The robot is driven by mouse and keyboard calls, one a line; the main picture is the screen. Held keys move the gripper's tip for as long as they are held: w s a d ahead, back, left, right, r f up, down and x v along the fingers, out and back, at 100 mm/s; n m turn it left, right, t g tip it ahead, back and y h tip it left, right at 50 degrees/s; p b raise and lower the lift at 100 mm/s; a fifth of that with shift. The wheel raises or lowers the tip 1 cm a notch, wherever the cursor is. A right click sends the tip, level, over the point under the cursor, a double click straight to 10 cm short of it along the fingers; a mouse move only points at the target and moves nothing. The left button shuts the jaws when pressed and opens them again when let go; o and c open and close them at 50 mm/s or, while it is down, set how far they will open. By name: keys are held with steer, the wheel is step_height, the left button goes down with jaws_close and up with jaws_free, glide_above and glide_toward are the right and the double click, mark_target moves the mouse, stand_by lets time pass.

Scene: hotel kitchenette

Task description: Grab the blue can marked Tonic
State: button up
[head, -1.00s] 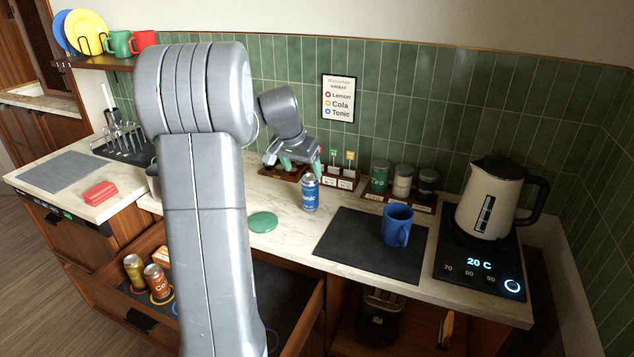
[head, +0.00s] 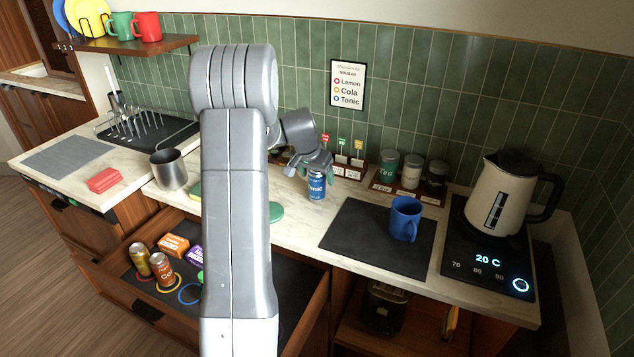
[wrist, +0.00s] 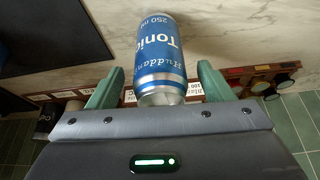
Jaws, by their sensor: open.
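The blue can marked Tonic (head: 317,186) stands upright on the marble counter, left of the dark mat. My gripper (head: 311,170) is at the can's upper part in the head view, with one finger on each side. In the wrist view the can (wrist: 160,52) lies between the two green fingertips of my gripper (wrist: 158,86), with gaps on both sides. The gripper is open and holds nothing. My arm hides part of the counter and drawer.
A blue mug (head: 405,219) stands on the dark mat (head: 352,240), right of the can. A canister rack (head: 408,193) and tea-label holders are behind. A kettle (head: 497,200) is at far right. An open drawer (head: 125,284) below holds a gold can, an orange can and boxes.

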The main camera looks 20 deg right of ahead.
steer(key=shift+x, duration=1.45)
